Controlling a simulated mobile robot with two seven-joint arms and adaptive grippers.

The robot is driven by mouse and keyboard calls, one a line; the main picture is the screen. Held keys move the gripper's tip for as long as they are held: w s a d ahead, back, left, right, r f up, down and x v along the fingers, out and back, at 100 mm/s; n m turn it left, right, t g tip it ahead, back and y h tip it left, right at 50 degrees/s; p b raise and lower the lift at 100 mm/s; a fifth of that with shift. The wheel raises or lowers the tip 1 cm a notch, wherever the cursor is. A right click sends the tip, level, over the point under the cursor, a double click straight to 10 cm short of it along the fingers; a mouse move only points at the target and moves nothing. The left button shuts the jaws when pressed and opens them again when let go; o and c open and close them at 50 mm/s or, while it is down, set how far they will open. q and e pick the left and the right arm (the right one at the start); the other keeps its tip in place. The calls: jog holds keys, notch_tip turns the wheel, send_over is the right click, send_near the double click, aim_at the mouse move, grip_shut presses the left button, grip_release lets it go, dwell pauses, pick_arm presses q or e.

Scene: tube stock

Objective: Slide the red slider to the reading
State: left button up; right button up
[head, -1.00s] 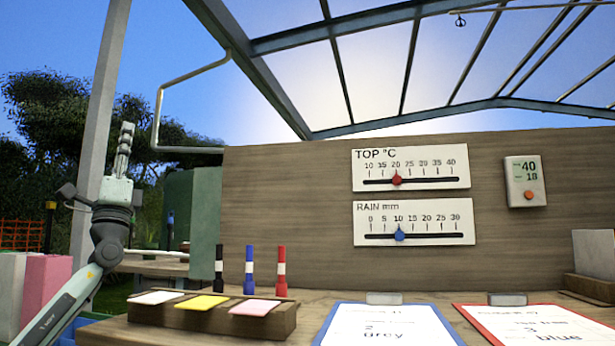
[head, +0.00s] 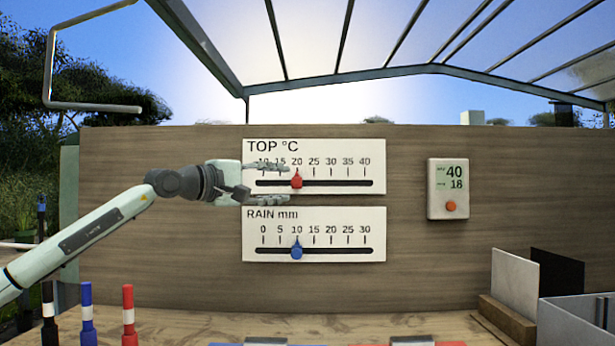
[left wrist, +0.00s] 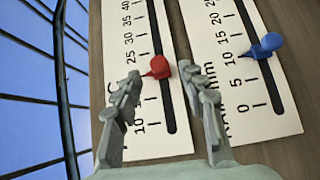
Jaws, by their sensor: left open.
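The red slider (head: 297,180) stands at about 20 on the TOP °C scale board (head: 340,153), which runs from 10 to 40. In the left wrist view the red slider (left wrist: 159,68) lies ahead of the gap between the open fingers (left wrist: 165,85), with nothing held. My right gripper is not in view.
The RAIN mm board (head: 340,225) hangs just below, its blue slider (head: 297,249) at about 10. Several markers (head: 87,315) stand at the lower left. A grey bin (head: 575,325) and upright panels (head: 514,283) are at the lower right. The wall between boards and display is clear.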

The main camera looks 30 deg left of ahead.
aim_at(293, 183)
pick_arm(q)
jog(key=p+x, duration=0.1)
jog(key=x, duration=0.4)
jog(key=shift+w+d, duration=0.1)
jog(key=shift+w, duration=0.25)
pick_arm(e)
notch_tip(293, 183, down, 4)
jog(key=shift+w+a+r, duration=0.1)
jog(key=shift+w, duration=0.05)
pick_arm(q)
grip_shut()
